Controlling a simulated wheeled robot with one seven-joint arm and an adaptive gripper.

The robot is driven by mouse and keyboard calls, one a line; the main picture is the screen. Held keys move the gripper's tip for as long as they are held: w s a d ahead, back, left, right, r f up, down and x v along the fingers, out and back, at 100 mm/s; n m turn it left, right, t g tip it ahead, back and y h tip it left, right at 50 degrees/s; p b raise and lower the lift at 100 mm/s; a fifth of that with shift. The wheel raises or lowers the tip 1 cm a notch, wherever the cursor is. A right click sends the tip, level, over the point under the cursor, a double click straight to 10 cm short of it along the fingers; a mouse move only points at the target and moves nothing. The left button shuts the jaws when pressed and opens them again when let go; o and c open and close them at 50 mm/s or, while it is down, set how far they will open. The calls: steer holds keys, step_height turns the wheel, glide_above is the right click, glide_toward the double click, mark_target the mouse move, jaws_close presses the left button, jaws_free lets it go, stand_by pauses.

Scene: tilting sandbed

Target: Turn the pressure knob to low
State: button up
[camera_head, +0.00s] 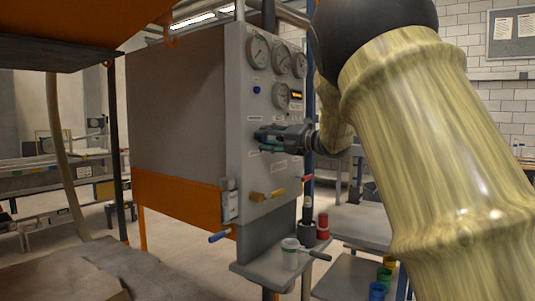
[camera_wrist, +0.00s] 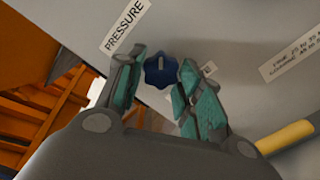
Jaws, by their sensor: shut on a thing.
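The pressure knob (camera_wrist: 160,72) is blue with a lobed rim and a pale pointer mark, directed towards the top of the wrist view. The PRESSURE label (camera_wrist: 123,27) is on the grey panel just up and left of it. My gripper (camera_wrist: 163,80) has its teal-padded fingers on either side of the knob, shut on it. A small label (camera_wrist: 208,68) beside the right finger is partly covered and unreadable. In the head view my gripper (camera_head: 262,140) is at the panel front, and its fingers hide the knob.
The grey control panel (camera_head: 236,100) carries several gauges above my gripper and a yellow handle (camera_head: 268,196) below it. A red-handled lever (camera_head: 305,178) is at right. A shelf (camera_head: 262,270) with a pale cup (camera_head: 290,254) juts out below. An orange frame (camera_head: 180,197) is at left.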

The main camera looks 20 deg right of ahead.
steer(key=n+b, duration=0.2)
steer(key=b, duration=0.1)
steer(key=f+n+b, duration=0.1)
steer(key=n+b, duration=0.2)
steer(key=b, duration=0.1)
steer(key=n+b, duration=0.2)
steer(key=b, duration=0.2)
steer(key=shift+d+r+n, duration=0.1)
steer(key=shift+n, duration=0.3)
steer(key=shift+r+n+b, duration=0.15)
steer(key=shift+n+b, duration=0.45)
steer(key=o, duration=1)
steer(key=shift+w, duration=0.1)
steer(key=shift+r, duration=0.1)
steer(key=shift+d, duration=0.15)
steer(key=v, duration=1.2)
